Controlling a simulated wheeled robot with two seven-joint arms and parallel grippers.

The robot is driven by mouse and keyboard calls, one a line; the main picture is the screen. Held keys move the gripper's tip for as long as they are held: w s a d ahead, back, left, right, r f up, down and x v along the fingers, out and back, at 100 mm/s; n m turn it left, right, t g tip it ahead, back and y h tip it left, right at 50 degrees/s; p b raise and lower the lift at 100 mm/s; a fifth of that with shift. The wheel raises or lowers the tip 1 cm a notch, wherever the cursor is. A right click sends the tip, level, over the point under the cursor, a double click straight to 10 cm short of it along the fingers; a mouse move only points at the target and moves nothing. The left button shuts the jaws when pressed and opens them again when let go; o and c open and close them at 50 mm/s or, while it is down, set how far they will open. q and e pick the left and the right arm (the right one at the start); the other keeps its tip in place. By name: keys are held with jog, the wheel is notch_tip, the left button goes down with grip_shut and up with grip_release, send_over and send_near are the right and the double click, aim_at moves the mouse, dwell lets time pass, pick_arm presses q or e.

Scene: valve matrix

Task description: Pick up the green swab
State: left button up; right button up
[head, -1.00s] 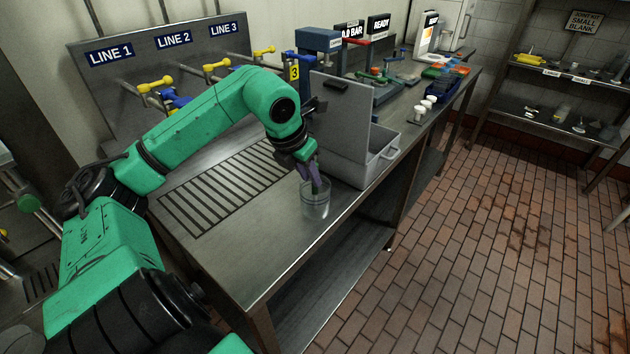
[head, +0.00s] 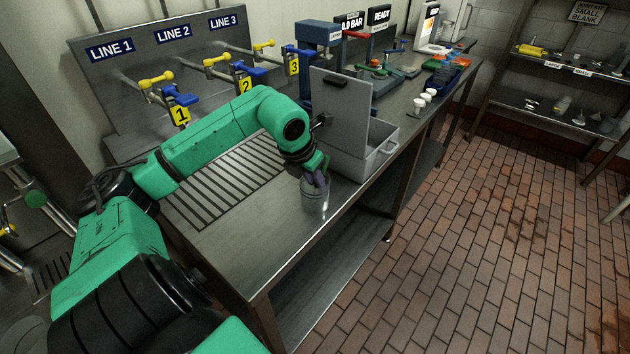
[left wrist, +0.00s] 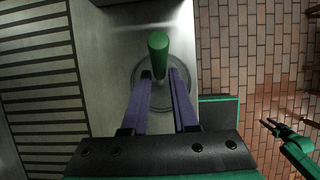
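The green swab (left wrist: 158,50) stands in a clear round jar (head: 314,203) on the steel bench. In the left wrist view its green end points up toward the camera, between the two purple fingers of my left gripper (left wrist: 160,78). The fingers are apart, one on each side of the swab, with a visible gap. In the head view my left gripper (head: 318,178) reaches down at the mouth of the jar, and the swab is hidden there. My right gripper (left wrist: 269,124) shows small at the right of the left wrist view, over the floor.
A grey case (head: 358,158) with a raised lid stands right behind the jar. A slotted drain (head: 230,185) lies to the left. Valves with yellow and blue handles (head: 245,68) line the back panel. The bench's front edge is close to the jar.

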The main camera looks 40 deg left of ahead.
dwell(0.4)
pick_arm(q)
grip_shut()
